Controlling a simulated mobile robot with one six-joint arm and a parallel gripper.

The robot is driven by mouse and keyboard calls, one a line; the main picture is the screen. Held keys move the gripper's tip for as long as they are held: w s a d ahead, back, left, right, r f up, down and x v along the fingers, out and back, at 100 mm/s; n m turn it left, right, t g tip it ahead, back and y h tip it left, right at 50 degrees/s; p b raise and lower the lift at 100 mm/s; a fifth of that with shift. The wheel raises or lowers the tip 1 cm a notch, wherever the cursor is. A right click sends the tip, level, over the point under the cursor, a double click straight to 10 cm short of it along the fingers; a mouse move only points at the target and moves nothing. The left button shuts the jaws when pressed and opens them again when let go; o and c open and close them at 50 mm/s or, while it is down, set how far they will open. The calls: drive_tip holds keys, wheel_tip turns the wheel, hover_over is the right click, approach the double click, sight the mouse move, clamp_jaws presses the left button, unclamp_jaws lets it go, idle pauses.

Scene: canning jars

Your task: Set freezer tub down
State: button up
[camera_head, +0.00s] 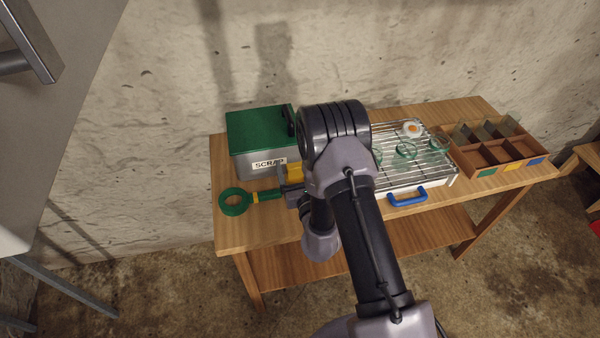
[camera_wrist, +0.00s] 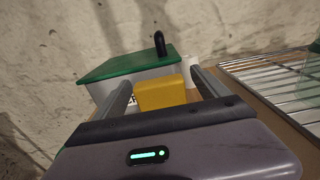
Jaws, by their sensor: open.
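A yellow box-shaped thing (camera_head: 295,173), which looks like the freezer tub, stands on the wooden table in front of the grey bin. In the wrist view the yellow tub (camera_wrist: 161,93) sits between the two fingers of my gripper (camera_wrist: 163,85). The fingers are open, with a narrow gap visible on each side of the tub. My gripper (camera_head: 289,186) is partly hidden by my arm in the head view, and the tub's right part is hidden there too. Whether the tub's underside touches the table is hard to see.
The grey bin (camera_head: 262,164) marked SCRAP has a green lid (camera_head: 258,130). A wire rack (camera_head: 392,171) with clear green-tinted jars and a blue handle (camera_head: 407,199) is right. Farther right stands a divided wooden box (camera_head: 497,166).

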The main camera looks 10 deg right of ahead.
drive_tip(key=shift+s, duration=0.2)
drive_tip(key=shift+c, duration=0.7)
clamp_jaws()
drive_tip(key=shift+r, duration=0.1)
